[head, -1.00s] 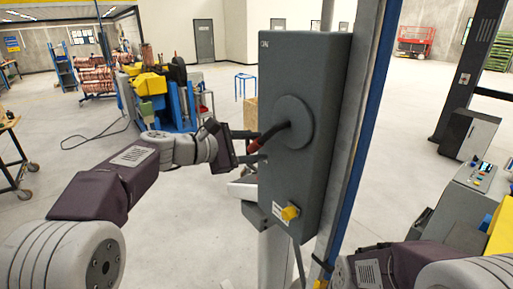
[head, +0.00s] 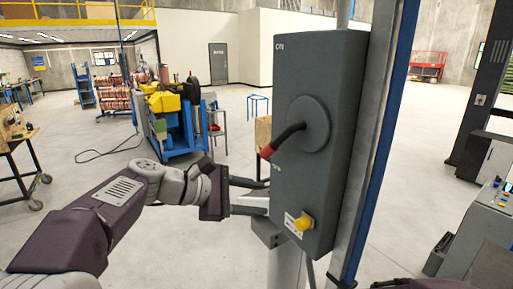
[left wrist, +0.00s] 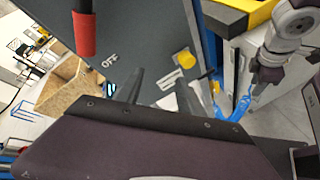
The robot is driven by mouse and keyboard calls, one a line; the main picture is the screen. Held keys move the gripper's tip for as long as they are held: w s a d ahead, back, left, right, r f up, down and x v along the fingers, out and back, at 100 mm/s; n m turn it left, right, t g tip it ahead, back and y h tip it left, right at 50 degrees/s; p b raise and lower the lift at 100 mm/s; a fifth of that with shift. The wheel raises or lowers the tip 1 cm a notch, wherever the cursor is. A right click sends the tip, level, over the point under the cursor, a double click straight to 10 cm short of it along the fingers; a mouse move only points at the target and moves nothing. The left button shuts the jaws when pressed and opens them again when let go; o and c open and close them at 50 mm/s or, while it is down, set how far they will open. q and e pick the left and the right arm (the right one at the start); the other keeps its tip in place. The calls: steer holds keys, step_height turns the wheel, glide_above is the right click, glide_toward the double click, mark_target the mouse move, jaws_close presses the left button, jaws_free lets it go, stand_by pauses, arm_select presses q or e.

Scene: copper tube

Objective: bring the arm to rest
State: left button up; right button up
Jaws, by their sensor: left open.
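A dark grey switch box (head: 345,110) stands on a post in the head view. Its black lever with a red grip (head: 267,151) points down and left from a round hub (head: 308,123). The red grip also hangs at the top of the left wrist view (left wrist: 84,32), beside an "OFF" mark. My left gripper (head: 262,197) is open and empty, below and apart from the red grip, with its fingers toward the box. My right gripper (left wrist: 262,82) shows small in the left wrist view; its jaws are unclear.
A yellow knob (head: 304,221) sits low on the box. A blue-edged post (head: 378,150) rises at its right. A grey control console (head: 485,235) stands at the right. A wooden crate (head: 263,133) is behind the box. Floor at the left is open.

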arm_select(q)
steer(key=s+a+f+m+g+y+b, duration=0.1)
steer(key=s+a+f+m+g+y, duration=0.3)
steer(key=f, duration=0.8)
steer(key=s+d+f+n+y+b, duration=0.15)
steer(key=s+f, duration=0.35)
steer(key=f, duration=0.7)
steer(key=s+a+f+m+g+y, duration=0.1)
steer(key=s+a+f+m+y, duration=0.4)
steer(key=s+a+f+m, duration=0.4)
steer(key=a+f+m, duration=0.3)
steer(key=m, duration=0.1)
steer(key=shift+a+f+y+b, duration=0.15)
steer(key=shift+f+y+b, duration=0.15)
steer(key=shift+y+b, duration=0.1)
arm_select(e)
step_height(320, 180, down, 4)
steer(key=shift+w+f, duration=0.1)
steer(key=shift+f, duration=0.15)
